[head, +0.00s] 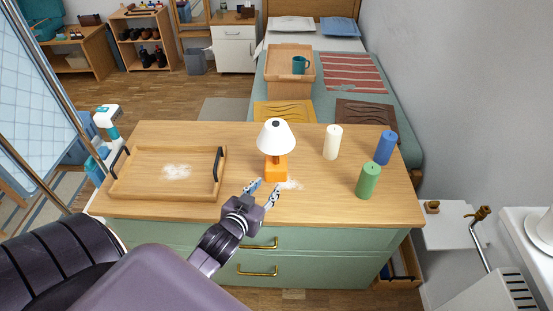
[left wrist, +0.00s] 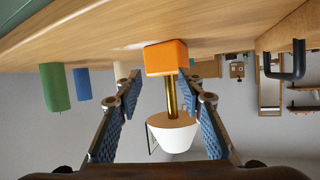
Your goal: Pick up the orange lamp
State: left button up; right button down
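The orange lamp (head: 276,166) stands upright on the dresser top, with an orange block base and a white shade. In the left wrist view the lamp (left wrist: 166,58) appears upside down, its gold stem and white shade between the finger lines. My left gripper (head: 263,193) is open just in front of the lamp base and slightly to its left. In the left wrist view the open left gripper (left wrist: 165,85) has its blue-padded fingers on either side of the lamp, apart from it. My right gripper is not in view.
A wooden tray (head: 140,190) with black handles is on the left of the dresser top (head: 330,205). White (head: 332,142), blue (head: 385,147) and green (head: 368,181) candles stand to the lamp's right. White powdery patches lie in the tray and near the lamp base.

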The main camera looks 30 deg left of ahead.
aim_at(276, 148)
pick_arm(q)
jog(key=w+a+r+t, duration=0.1)
jog(key=w, duration=0.2)
jog(key=w+a+r+t+p, duration=0.1)
jog(key=w+r+t, duration=0.1)
jog(key=w, duration=0.2)
jog(key=w+a+r+t, duration=0.1)
jog(key=w+r, duration=0.1)
jog(key=w, duration=0.2)
jog(key=shift+w+a+r+h, duration=0.2)
jog(key=shift+a+h, duration=0.1)
jog(key=shift+a, duration=0.1)
grip_shut()
jog(key=shift+r, duration=0.1)
